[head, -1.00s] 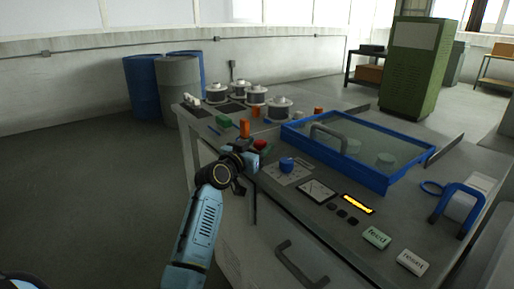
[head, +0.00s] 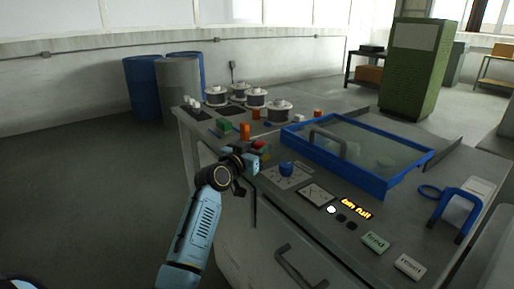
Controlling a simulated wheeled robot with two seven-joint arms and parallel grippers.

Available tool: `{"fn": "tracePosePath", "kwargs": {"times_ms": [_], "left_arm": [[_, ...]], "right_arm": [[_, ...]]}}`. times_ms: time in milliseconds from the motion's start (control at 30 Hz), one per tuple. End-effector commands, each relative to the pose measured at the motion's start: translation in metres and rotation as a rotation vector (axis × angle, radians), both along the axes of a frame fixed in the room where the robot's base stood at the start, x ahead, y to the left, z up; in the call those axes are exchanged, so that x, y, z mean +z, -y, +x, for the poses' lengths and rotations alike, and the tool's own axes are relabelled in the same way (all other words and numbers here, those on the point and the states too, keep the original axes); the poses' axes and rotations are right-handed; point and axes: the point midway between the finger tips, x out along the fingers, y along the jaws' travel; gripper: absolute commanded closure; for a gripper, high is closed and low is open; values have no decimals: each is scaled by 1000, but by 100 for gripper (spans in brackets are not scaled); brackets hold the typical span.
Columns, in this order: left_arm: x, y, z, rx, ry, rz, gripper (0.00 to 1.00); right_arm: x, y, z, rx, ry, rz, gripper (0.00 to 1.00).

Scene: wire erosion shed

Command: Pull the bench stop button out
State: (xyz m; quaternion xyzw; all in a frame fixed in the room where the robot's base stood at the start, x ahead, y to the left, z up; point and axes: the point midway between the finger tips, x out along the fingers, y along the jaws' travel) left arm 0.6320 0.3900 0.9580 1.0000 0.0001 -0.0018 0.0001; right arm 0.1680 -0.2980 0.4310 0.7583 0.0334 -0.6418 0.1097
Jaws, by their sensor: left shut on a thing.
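The bench stop button (head: 259,145) is red and sits at the left front edge of the grey bench, partly hidden by my gripper. My left gripper (head: 251,157) reaches in from the left front and is at the button, shut on it. The fingertips are small and dark in the head view, so the exact grip is hard to see. My right gripper is not in view.
A blue-framed clear lid (head: 385,184) with a grey handle covers the bench middle. A blue knob (head: 286,168), a lit display (head: 357,208) reading "bin full", and feed (head: 375,242) and reset (head: 409,266) buttons lie to the right. An orange cylinder (head: 245,132) stands behind the gripper.

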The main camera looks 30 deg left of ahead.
Motion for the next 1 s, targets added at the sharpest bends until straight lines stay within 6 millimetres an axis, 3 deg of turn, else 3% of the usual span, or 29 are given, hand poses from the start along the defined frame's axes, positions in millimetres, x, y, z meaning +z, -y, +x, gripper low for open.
{"fn": "tracePosePath", "kwargs": {"times_ms": [367, 400, 567, 1000], "left_arm": [[7, -1, 0, 2, 11, 2, 100], [7, -1, 0, 2, 11, 2, 64], [6, -1, 0, 1, 9, 1, 44], [2, 0, 0, 0, 4, -1, 44]], "right_arm": [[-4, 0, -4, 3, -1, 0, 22], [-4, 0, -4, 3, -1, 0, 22], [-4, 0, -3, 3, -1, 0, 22], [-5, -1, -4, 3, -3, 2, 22]]}}
